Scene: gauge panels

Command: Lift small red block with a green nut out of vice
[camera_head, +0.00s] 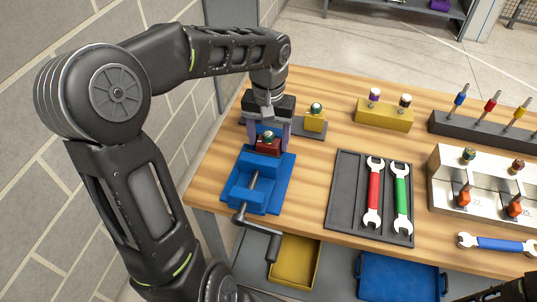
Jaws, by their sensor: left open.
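A small red block (267,147) with a green nut (268,134) on top sits in the blue vice (246,189) on the left part of the wooden table. My left gripper (267,136) points down over the vice. Its two purple-grey fingers are apart, one on each side of the red block. I cannot tell whether they touch it. The vice's dark crank handle (256,232) hangs at the table's front edge. Only a dark bit of my right arm shows at the bottom right corner; its gripper is out of view.
A yellow block with a green nut (315,121) stands on a grey plate just right of my left gripper. A dark tray (343,211) holds a red wrench (374,194) and a green wrench (401,199). A yellow holder (384,118) and a screwdriver rack (470,131) stand behind. The wall is close on the left.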

